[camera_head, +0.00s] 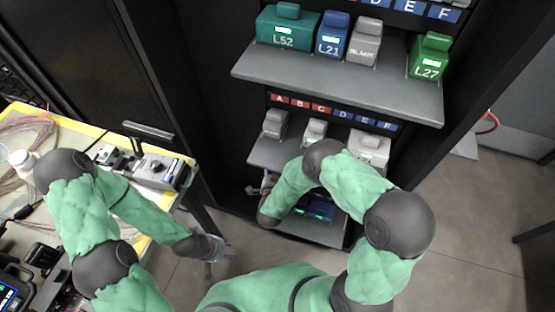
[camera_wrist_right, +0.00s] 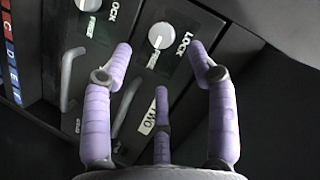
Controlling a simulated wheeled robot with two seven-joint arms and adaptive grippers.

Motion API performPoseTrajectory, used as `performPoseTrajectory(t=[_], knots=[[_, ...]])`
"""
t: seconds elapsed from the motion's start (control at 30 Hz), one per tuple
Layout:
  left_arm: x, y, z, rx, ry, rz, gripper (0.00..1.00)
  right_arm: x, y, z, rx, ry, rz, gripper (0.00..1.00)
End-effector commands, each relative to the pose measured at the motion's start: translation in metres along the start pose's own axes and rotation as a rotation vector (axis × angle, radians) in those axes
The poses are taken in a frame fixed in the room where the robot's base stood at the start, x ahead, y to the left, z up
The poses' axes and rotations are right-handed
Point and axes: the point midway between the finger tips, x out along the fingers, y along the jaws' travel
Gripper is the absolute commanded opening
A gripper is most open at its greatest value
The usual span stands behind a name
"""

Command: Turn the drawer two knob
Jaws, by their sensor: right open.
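The drawer two knob (camera_wrist_right: 160,37) is a round white dial on a dark panel in the right wrist view, between LOCK and FREE labels. The TWO label (camera_wrist_right: 150,119) is partly hidden behind a finger. My right gripper (camera_wrist_right: 160,50) is open, its two purple side fingertips apart in the picture on either side of the knob, with a third finger below. I cannot tell whether any finger touches the knob. In the head view my right gripper (camera_head: 266,186) is at the lower cabinet, partly hidden by my arm. My left gripper (camera_head: 219,256) is open and empty above the floor.
A second white knob (camera_wrist_right: 88,4) and a drawer handle (camera_wrist_right: 70,78) are on the left of the right wrist view; another handle (camera_wrist_right: 124,106) is beside the gripper. A grey shelf (camera_head: 340,84) juts out above my right arm. A yellow-edged table (camera_head: 100,130) stands at left.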

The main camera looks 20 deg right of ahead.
Motion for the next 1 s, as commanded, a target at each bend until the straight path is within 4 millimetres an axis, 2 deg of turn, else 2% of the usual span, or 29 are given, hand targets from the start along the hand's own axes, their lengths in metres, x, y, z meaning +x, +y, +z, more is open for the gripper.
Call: performPoseTrajectory(t=[0.1, 0.3, 1.0], knots=[[0.000, 0.000, 0.000, 0.000, 0.000, 0.000, 0.40, -0.019, -0.001, 0.000, 0.000, -0.002, -0.003, 0.58], [0.000, 0.000, 0.000, 0.000, 0.000, 0.000, 0.40, -0.035, -0.001, 0.001, 0.000, -0.001, -0.002, 0.58], [0.000, 0.000, 0.000, 0.000, 0.000, 0.000, 0.40, -0.037, 0.000, 0.001, 0.000, -0.001, -0.001, 0.58]])
